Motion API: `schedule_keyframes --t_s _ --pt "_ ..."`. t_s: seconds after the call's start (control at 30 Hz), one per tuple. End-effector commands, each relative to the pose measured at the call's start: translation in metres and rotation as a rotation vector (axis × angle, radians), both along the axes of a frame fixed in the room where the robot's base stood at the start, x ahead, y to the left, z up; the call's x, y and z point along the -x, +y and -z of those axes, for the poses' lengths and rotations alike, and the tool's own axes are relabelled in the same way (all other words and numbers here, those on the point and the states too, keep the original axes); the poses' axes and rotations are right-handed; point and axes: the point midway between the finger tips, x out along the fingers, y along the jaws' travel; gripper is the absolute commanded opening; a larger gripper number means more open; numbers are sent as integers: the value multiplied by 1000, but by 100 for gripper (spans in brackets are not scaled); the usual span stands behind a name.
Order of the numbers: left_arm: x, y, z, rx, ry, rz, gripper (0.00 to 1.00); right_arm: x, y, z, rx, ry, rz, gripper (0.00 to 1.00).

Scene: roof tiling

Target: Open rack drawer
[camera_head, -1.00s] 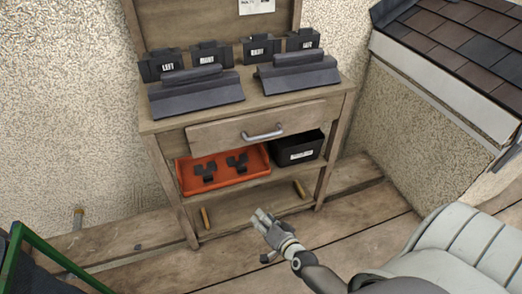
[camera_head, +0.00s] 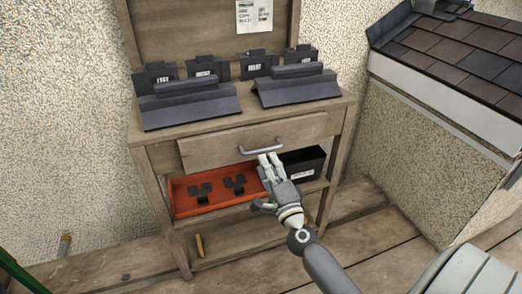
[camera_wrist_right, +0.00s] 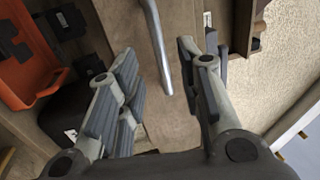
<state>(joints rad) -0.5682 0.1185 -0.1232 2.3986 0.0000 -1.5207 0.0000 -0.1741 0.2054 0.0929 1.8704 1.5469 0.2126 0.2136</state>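The rack drawer (camera_head: 220,149) is a wooden front under the rack top, with a grey metal bar handle (camera_head: 262,147). The drawer looks shut or nearly so; I cannot tell exactly. My right gripper (camera_head: 268,162) is just below and in front of the handle in the head view. In the right wrist view the handle (camera_wrist_right: 158,45) runs down between the two open fingers of my right gripper (camera_wrist_right: 165,85), with space on both sides. Nothing is in its grip. My left gripper is not in view.
On the rack top (camera_head: 190,125) stand two dark ridge pieces (camera_head: 190,105) (camera_head: 297,86) and several labelled black boxes (camera_head: 205,74). Below the drawer are an orange tray (camera_head: 212,208) and a black bin (camera_head: 303,165). A tiled roof (camera_head: 450,50) is at right.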

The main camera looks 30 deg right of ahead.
Motion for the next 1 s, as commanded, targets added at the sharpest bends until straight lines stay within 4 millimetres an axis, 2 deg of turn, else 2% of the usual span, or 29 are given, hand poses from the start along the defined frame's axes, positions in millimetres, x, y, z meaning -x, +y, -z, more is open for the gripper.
schedule_keyframes --t_s 0.1,0.33,0.5,0.8,1.0 --pt "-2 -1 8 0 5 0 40 -22 -5 -6 0 -2 0 34" --pt "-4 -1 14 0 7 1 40 -51 -12 -10 1 0 -1 34" --pt "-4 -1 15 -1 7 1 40 -60 -14 -11 1 1 -1 34" --pt "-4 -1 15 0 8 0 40 -61 -14 -11 2 1 -1 34" --pt "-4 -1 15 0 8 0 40 -61 -14 -11 2 1 -1 8"
